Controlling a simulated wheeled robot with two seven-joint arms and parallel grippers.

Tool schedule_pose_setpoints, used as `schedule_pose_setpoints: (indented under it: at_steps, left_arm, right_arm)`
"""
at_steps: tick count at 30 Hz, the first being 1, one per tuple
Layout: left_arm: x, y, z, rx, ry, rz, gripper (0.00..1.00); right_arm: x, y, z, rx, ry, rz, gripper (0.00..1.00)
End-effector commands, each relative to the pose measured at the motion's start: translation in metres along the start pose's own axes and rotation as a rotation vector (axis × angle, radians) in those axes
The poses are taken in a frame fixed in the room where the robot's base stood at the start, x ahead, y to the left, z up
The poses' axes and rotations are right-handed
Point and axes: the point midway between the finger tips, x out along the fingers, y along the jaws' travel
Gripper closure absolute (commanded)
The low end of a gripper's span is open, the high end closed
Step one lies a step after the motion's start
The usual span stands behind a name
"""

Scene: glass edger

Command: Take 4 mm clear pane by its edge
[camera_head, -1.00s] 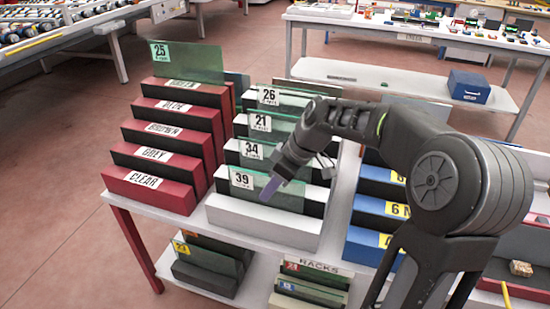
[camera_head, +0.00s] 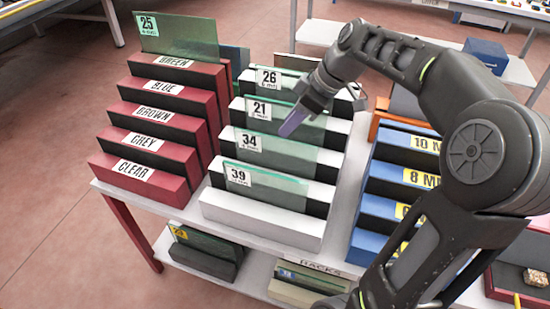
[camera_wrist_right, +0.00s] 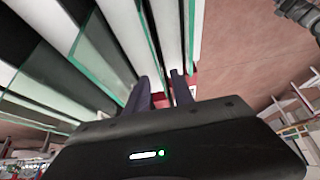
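Clear-looking panes with a greenish tint stand in a white stepped rack (camera_head: 262,222). They carry tags 26 (camera_head: 268,78), 21 (camera_head: 262,110), 34 (camera_head: 248,142) and 39 (camera_head: 238,176). The thickness print under the numbers is too small to read, so I cannot tell which is the 4 mm pane. My right gripper (camera_head: 292,123) is by the right side of the panes, around tags 21 and 34. In the right wrist view its two fingers (camera_wrist_right: 160,92) are apart, with no pane clearly between them; pane edges (camera_wrist_right: 92,68) show beside them. My left gripper is not in view.
A red stepped rack (camera_head: 140,180) stands left, with pane 25 (camera_head: 180,38) at its back. A blue stepped rack (camera_head: 375,215) with yellow thickness labels stands right, partly behind my right arm. More panes (camera_head: 205,250) stand on the lower shelf. A blue box (camera_head: 486,54) is behind.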

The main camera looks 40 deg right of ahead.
Motion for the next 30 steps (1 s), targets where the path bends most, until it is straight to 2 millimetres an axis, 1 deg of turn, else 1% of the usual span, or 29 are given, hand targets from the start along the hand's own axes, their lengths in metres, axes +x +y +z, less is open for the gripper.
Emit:
schedule_pose_setpoints:
  at_steps: [2, 9, 17, 20, 23, 30]
  left_arm:
    - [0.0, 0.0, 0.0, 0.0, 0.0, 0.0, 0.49]
    - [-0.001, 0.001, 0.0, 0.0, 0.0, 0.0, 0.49]
    - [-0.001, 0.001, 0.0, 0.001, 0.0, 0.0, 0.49]
    - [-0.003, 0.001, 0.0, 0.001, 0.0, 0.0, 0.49]
    - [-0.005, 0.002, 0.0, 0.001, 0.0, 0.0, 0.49]
    - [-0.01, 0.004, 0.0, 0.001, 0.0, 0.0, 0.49]
  right_arm:
    - [0.003, 0.0, 0.0, 0.0, -0.001, -0.002, 0.71]
    - [0.025, 0.0, 0.0, 0.001, 0.0, -0.002, 0.71]
    - [0.026, 0.0, 0.0, 0.001, 0.0, -0.001, 0.71]
    - [0.03, 0.0, -0.001, 0.001, -0.001, -0.002, 0.71]
    - [0.04, 0.001, -0.001, 0.001, -0.003, -0.004, 0.71]
    - [0.073, 0.002, -0.001, 0.001, -0.003, -0.003, 0.71]
